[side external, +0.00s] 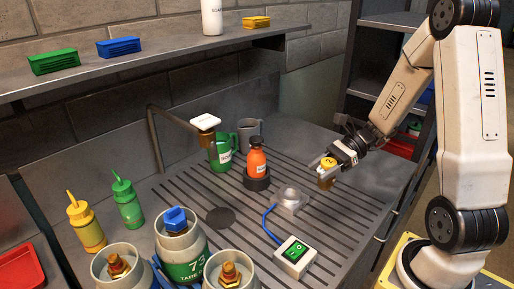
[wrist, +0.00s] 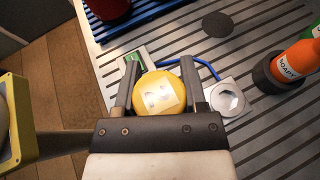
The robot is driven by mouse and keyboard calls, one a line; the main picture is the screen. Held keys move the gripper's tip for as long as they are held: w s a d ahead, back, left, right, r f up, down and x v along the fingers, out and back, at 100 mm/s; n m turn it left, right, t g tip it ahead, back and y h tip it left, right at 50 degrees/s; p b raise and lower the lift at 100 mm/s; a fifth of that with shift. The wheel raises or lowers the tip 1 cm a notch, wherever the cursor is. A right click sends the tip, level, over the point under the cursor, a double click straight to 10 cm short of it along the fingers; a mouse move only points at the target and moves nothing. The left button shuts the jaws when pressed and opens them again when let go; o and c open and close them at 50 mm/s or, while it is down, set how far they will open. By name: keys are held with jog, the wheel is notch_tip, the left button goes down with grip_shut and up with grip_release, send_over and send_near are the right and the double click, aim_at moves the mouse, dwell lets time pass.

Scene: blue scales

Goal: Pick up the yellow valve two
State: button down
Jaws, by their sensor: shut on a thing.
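The yellow valve two (side external: 328,163) is a round yellow cap with a pale label on top and a brownish lower part. In the wrist view the yellow valve (wrist: 158,93) sits between the two fingers. My gripper (side external: 327,172) is shut on it and holds it above the right part of the slatted metal counter (side external: 340,215). In the wrist view my gripper (wrist: 160,90) has a finger on each side of the cap. The valve's underside is hidden in the wrist view.
A clear-domed fixture (side external: 289,200) and a green-switch box (side external: 295,257), joined by a blue cable, lie below the gripper. An orange soap bottle (side external: 257,162) stands in a black ring. Mugs, squeeze bottles and several large cylinders with valves stand further left.

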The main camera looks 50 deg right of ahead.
jog(key=shift+s+a+r, duration=0.1)
jog(key=shift+s+r, duration=0.15)
jog(key=shift+s, duration=0.25)
jog(key=shift+s+a+r, duration=0.1)
jog(key=shift+s+r, duration=0.1)
jog(key=shift+s, duration=0.25)
jog(key=shift+w, duration=0.1)
